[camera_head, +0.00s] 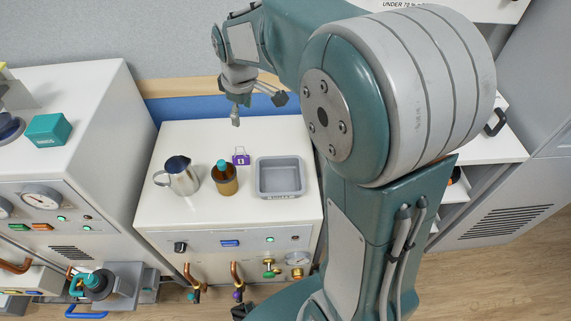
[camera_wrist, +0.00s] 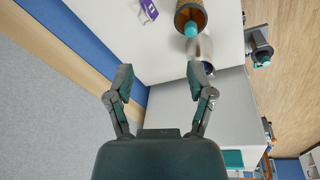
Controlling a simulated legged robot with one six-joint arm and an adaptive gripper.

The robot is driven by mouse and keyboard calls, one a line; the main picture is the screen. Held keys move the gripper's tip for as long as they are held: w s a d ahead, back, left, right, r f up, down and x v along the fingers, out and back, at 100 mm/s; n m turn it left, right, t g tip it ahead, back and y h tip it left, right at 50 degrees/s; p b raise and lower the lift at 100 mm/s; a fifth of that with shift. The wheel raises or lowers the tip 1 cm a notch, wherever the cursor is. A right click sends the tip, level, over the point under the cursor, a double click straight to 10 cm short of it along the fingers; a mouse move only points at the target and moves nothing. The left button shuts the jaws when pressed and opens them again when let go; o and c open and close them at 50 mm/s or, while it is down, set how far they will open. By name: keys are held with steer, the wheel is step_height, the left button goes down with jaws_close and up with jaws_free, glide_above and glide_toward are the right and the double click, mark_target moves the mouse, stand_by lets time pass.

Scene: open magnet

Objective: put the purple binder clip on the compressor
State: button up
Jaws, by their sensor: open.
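No label says which cabinet is the compressor; the left cabinet (camera_head: 75,85) and the middle one both carry gauges.
A teal box (camera_head: 48,130) sits on the left cabinet. The middle cabinet's back strip is clear.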

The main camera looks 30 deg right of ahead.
steer(key=s+r+m+t, duration=0.1)
steer(key=s+m, duration=0.3)
steer(key=s, duration=0.7)
steer(key=s+r+m+t, duration=0.2)
steer(key=s+r+m, duration=0.2)
steer(key=s, duration=0.8)
steer(key=shift+r+m+t, duration=0.3)
steer(key=shift+r, duration=0.05)
steer(key=shift+c, duration=0.8)
